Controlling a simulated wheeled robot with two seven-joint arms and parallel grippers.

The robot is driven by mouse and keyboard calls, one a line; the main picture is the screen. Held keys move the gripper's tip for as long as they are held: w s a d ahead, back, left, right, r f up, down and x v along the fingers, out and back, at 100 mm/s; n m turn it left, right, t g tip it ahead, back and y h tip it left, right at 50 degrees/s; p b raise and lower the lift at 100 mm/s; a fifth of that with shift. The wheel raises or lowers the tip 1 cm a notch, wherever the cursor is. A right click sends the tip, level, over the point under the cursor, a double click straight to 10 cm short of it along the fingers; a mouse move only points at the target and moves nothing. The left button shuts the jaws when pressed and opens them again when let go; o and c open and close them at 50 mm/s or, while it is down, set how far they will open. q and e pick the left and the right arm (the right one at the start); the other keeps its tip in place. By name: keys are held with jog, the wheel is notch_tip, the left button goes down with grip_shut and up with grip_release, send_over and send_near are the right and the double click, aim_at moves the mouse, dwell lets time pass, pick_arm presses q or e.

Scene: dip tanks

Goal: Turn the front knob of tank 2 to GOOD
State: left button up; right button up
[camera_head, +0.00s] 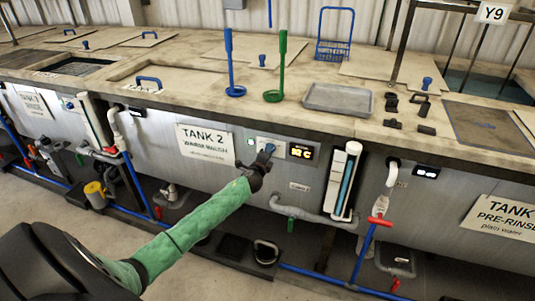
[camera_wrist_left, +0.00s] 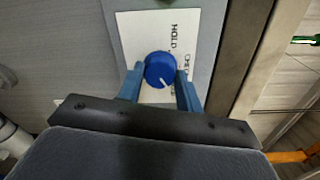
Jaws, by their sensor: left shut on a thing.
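The blue front knob (camera_wrist_left: 159,68) sits on a white plate (camera_wrist_left: 131,28) in the left wrist view. My left gripper (camera_wrist_left: 160,88) is shut on it, one blue finger on each side. The knob's white mark points down and slightly right in that view. The plate reads HOLD and part of a word beginning CHE; the rest is hidden or too small, and I cannot see GOOD. In the head view, my left gripper (camera_head: 264,157) is at the tank 2 front panel (camera_head: 222,172), between the TANK 2 sign (camera_head: 205,143) and a lit display (camera_head: 301,152). My right gripper is not in view.
A red-handled valve (camera_head: 380,220) is farther right. Blue (camera_head: 229,65) and green (camera_head: 282,65) long-handled tools and a grey tray (camera_head: 338,99) are on the tank top.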

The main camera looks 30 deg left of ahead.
pick_arm(q)
jog(key=shift+f, duration=0.15)
jog(key=o, duration=0.8)
jog(key=shift+o, duration=1)
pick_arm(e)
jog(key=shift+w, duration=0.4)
pick_arm(q)
jog(key=b+v, duration=0.2)
jog(key=v, duration=0.6)
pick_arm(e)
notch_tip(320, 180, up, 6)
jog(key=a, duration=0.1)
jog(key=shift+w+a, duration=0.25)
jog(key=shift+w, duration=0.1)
pick_arm(q)
jog(key=shift+w, duration=0.1)
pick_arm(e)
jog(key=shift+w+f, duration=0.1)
